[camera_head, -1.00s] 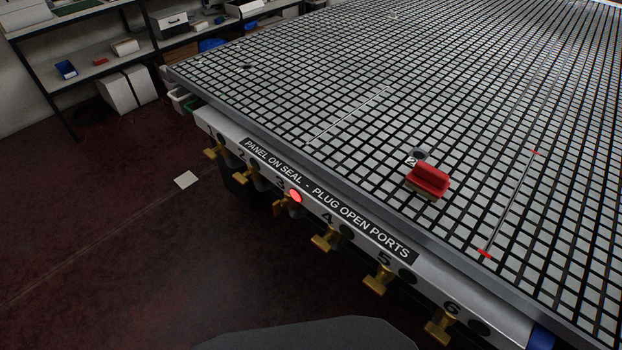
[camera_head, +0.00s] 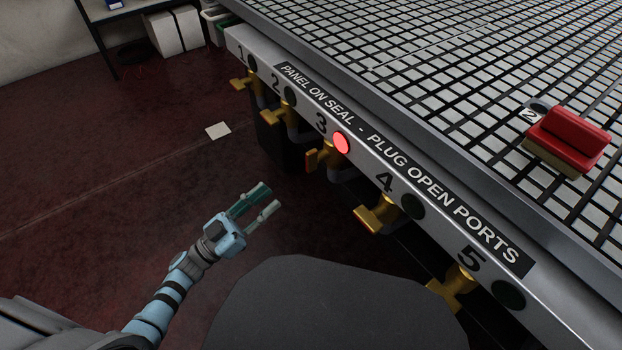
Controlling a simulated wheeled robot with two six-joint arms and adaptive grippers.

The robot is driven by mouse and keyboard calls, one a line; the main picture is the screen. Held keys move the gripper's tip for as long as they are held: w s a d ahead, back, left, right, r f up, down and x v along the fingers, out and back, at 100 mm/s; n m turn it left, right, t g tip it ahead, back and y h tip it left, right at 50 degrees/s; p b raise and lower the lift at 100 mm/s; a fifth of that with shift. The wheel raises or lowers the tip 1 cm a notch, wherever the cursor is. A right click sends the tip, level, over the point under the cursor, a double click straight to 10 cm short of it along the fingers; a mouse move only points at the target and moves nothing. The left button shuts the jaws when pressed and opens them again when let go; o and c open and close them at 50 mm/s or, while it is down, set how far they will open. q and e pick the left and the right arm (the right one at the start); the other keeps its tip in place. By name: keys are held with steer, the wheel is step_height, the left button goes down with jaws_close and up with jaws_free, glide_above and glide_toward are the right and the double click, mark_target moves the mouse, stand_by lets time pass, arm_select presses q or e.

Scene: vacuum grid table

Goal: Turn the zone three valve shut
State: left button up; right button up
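The zone three valve (camera_head: 325,157) is a brass valve under the number 3 on the table's front rail. My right gripper is not in view.
Similar brass valves for zones 1 (camera_head: 241,83), 2 (camera_head: 273,114), 4 (camera_head: 374,215) and 5 (camera_head: 452,286) line the rail (camera_head: 300,92); their lamps are dark. A red-handled block (camera_head: 568,138) sits on the grid table (camera_head: 420,62). The floor left of the rail is mostly clear.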

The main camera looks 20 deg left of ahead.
mark_target(306, 163)
arm_select(q)
steer(key=x, duration=1.4)
steer(key=shift+r+b, duration=0.1)
steer(key=shift+b, duration=0.2)
steer(key=shift+s+a, duration=0.1)
jaws_close()
